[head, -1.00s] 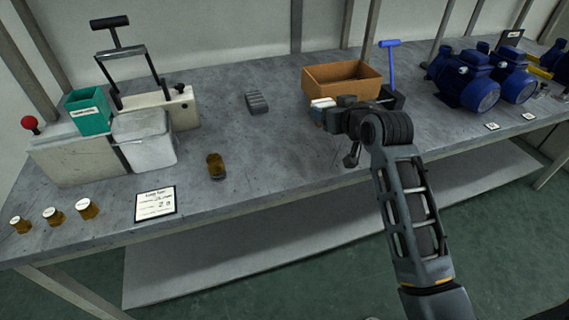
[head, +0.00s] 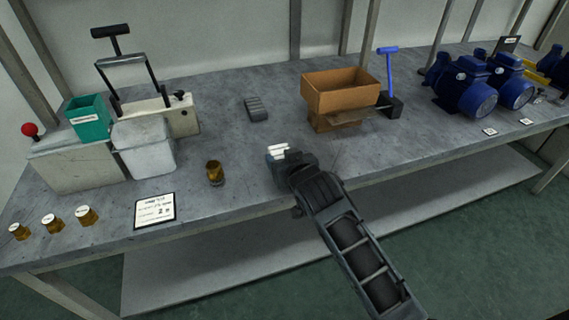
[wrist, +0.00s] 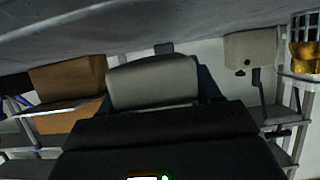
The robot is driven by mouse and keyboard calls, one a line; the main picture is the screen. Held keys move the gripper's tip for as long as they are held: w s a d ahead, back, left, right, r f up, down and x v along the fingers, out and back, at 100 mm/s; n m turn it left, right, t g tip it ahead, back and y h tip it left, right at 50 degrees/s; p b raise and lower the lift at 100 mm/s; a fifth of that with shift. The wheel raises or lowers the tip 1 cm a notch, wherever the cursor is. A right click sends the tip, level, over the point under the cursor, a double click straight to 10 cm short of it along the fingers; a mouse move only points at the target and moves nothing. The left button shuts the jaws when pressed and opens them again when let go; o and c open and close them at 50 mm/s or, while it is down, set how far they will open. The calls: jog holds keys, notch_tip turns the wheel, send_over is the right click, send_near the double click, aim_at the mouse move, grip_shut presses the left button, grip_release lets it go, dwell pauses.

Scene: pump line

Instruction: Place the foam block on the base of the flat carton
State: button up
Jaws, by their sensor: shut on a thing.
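My gripper (head: 277,153) is over the front part of the bench, left of the carton. It is shut on a pale grey block, which I take to be the foam block (wrist: 152,82); the wrist view shows it between the blue-sided fingers. In the head view only a whitish bit of it shows at the fingertips. The brown carton (head: 340,95) stands on the bench to the right, apart from the gripper, with a flap jutting out low at its front. The carton also shows at the left of the wrist view (wrist: 70,88). The inside of its base is hidden.
A grey ridged piece (head: 257,108) lies behind the gripper. An amber jar (head: 215,173) stands to its left. A blue-handled tool (head: 389,75) stands right beside the carton, with blue pumps (head: 468,88) farther right. A sealing machine (head: 160,115) and teal bin (head: 90,118) are at left.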

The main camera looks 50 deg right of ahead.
jog(key=shift+f, duration=0.95)
jog(key=shift+f, duration=0.25)
jog(key=o, duration=1)
jog(key=shift+r, duration=0.1)
jog(key=b+v, duration=0.1)
jog(key=v, duration=0.6)
jog(key=shift+s+a+r, duration=0.1)
jog(key=shift+s+a, duration=0.1)
jog(key=shift+a, duration=0.2)
